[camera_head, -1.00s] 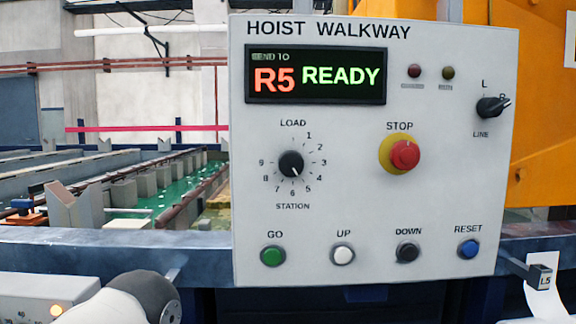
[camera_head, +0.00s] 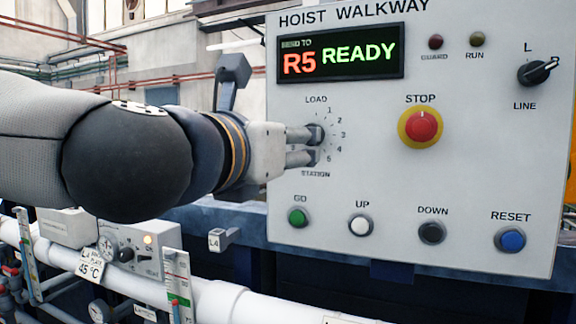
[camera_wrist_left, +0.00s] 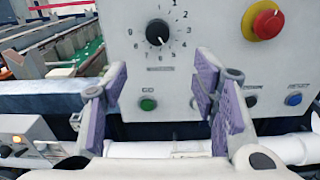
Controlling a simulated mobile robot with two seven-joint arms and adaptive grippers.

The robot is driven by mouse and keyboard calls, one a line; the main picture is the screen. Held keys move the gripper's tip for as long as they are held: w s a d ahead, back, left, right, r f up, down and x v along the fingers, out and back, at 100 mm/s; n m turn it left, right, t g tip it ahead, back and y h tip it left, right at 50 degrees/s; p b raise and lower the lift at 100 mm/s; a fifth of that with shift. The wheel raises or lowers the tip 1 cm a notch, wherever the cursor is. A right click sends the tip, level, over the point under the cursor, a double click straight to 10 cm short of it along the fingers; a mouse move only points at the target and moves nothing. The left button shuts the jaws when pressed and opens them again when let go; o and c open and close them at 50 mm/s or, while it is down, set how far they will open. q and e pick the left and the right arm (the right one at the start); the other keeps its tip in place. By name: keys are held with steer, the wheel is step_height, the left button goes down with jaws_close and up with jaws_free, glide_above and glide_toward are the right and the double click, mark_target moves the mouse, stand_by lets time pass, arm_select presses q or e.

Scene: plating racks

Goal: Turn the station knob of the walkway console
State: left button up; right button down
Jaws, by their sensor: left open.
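The walkway console (camera_head: 470,180) is a pale upright panel with a display (camera_head: 340,52) reading R5 READY. Its black station knob (camera_head: 318,131) is mostly hidden behind my left gripper (camera_head: 311,146) in the head view. In the left wrist view the whole knob (camera_wrist_left: 158,32) shows within its number dial, its white mark pointing down and slightly right. My left gripper is open and empty; its fingers (camera_wrist_left: 161,85) stand apart, with the knob above and beyond them in the picture. Whether a fingertip touches the panel cannot be told. My right gripper is out of view.
The red STOP button (camera_head: 422,126) sits right of the knob. Green GO (camera_head: 298,217), white UP (camera_head: 361,226), black DOWN (camera_head: 432,233) and blue RESET (camera_head: 510,240) buttons line the bottom. A black selector (camera_head: 538,72) is upper right. A white pipe (camera_head: 260,304) runs below.

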arm_select(q)
steer(key=x, duration=1.2)
steer(key=shift+w+a+r, duration=0.2)
steer(key=shift+r, duration=0.15)
steer(key=c, duration=1.2)
